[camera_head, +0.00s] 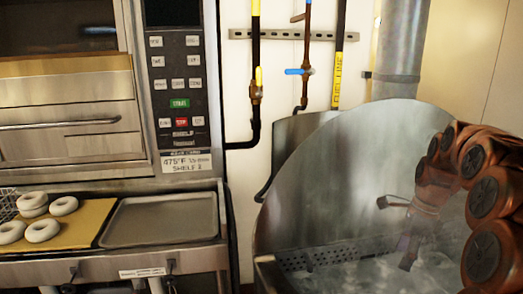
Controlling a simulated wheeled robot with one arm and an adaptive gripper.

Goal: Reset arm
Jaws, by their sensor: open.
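My orange arm comes in from the right edge and curls over the large metal kettle (300,190). My gripper (397,232) hangs above the kettle's steaming water, its two dark fingertips spread apart. It looks empty, with nothing visible between the fingers, though steam softens the view there. The kettle's right side is hidden behind my arm.
Several pale bagels (42,230) sit on a tan board (85,232) at the left. An empty metal tray (160,220) lies beside it, below the oven control panel (178,80). A perforated metal strip (335,253) crosses the kettle. Pipes (256,70) run down the wall behind.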

